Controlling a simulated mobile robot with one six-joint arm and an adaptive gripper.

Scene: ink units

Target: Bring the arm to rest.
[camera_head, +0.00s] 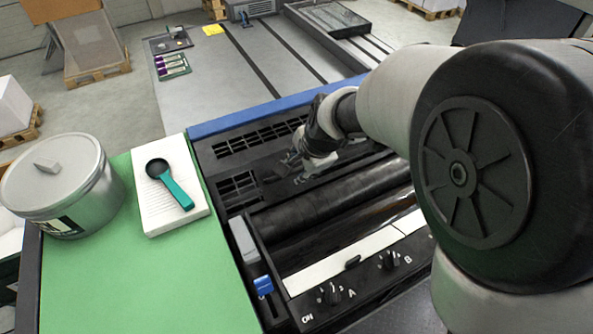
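My arm reaches in from the right in the head view. Its large dark joint and pale links cover much of the right side. My gripper (285,170) is at the far end of the arm, over the dark ink unit (245,140) and close to its vented top. The gripper is small and dark against the dark machine, so I cannot tell whether its fingers are open or shut, or whether it touches the surface. I see nothing clearly held in it.
Left of the machine, a green table (150,290) bears a lidded metal can (65,185) and a white pad (160,210) with a teal-handled scoop (172,187). Black rollers (330,200) and a panel with knobs (333,295) lie below the gripper. Pallets stand on the floor behind.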

